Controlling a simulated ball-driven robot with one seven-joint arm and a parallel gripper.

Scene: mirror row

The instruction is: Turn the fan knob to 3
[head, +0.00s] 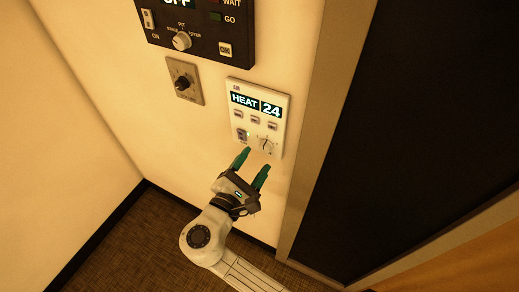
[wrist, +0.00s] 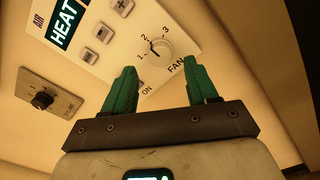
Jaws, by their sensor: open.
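The fan knob (wrist: 160,49) is a round white dial on the white wall panel (head: 237,115). It carries the marks 1, 2 and 3 and the word FAN. Its dark pointer line looks turned to the side of 1 and 2, but the exact setting is hard to read. The knob also shows in the head view (head: 267,144), at the panel's lower right. My gripper (head: 255,161) is open, with its green fingers just below the panel. In the wrist view the open fingertips (wrist: 160,72) lie either side of and below the knob, with nothing between them.
The panel's display (head: 257,104) reads HEAT 24, with several small buttons below it. A grey plate with a black knob (head: 183,82) is to the left. A dark control box (head: 200,30) is above. A door frame (head: 322,110) stands close on the right.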

